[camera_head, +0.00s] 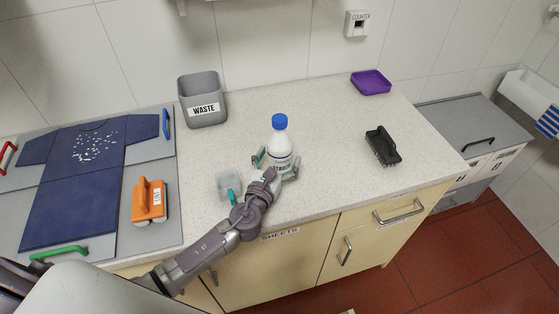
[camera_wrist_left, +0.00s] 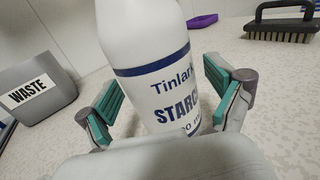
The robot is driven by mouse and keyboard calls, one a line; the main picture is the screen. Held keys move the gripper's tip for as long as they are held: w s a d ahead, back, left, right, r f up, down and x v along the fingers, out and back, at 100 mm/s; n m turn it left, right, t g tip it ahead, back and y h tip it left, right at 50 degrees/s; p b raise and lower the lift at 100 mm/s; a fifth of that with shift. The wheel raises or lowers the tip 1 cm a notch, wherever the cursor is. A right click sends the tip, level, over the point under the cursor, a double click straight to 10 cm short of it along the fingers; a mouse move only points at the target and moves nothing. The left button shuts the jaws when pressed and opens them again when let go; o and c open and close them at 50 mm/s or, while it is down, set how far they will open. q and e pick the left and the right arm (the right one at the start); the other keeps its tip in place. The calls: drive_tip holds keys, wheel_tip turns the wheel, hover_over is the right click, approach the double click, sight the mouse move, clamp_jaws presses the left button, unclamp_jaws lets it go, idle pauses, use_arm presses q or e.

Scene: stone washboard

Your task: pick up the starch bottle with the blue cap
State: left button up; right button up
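The white starch bottle (camera_head: 280,147) with its blue cap (camera_head: 280,121) stands upright on the speckled counter. My left gripper (camera_head: 276,161) is at the bottle's lower part, with one finger on each side. In the left wrist view the bottle (camera_wrist_left: 155,70) fills the middle, its cap out of frame. The teal-padded fingers of my left gripper (camera_wrist_left: 165,100) are spread, with a visible gap between the right pad and the bottle; the left pad also looks apart from it. My right gripper is not in view.
A grey waste bin (camera_head: 203,103) stands behind left, a black brush (camera_head: 382,146) to the right and a purple tray (camera_head: 371,82) at the back right. A clear cup (camera_head: 228,182) is close to my left arm. An orange-handled tool (camera_head: 149,200) lies left.

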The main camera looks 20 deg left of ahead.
use_arm(q)
drive_tip(key=c, duration=1.3)
drive_tip(key=shift+r, duration=0.1)
